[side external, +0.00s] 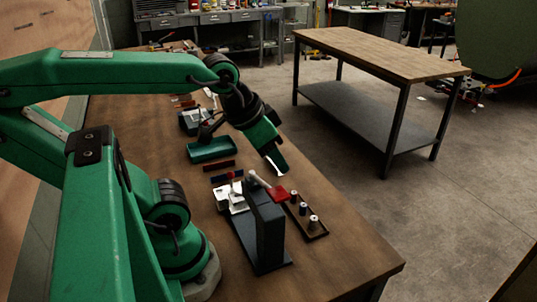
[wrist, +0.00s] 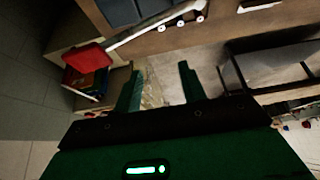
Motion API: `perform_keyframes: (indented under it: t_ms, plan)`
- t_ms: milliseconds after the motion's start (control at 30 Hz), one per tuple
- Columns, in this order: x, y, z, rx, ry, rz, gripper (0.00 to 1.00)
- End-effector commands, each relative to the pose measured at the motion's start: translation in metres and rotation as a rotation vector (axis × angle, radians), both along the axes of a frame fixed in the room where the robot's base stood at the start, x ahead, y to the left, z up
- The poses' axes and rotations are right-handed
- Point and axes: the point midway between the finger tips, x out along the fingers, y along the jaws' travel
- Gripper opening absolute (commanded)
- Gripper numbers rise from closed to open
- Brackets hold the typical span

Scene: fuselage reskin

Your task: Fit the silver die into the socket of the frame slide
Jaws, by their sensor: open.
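My gripper (side external: 276,163) is above the bench, pointing down toward the right, just behind a dark upright press-like frame (side external: 266,232). In the wrist view its two green fingers (wrist: 160,80) are apart with nothing between them. Similar small round pieces (wrist: 180,23) show at the top of the wrist view. A pale metal part (side external: 233,198) sits on the frame's left side. I cannot make out the slide's socket.
A red-ended lever (side external: 281,193) sticks out from the frame; its red end also shows in the wrist view (wrist: 87,57). A green tray (side external: 212,149) and dark red and blue bars lie farther back on the bench (side external: 345,265). The bench's near right corner is clear.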

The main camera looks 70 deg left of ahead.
Motion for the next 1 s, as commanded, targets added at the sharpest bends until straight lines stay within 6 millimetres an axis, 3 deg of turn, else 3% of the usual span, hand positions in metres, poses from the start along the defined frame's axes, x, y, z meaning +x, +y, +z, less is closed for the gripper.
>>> perform_keyframes:
  t_ms: [33,100,567,1000]
  plan:
    - [0.0,0.0,0.0,0.0,0.0,-0.001,0.41]
    - [0.0,0.0,0.0,0.0,0.0,-0.001,0.31]
    - [0.003,0.0,-0.001,-0.002,0.011,0.004,0.31]
    - [0.042,0.002,-0.027,-0.021,0.148,0.055,0.31]
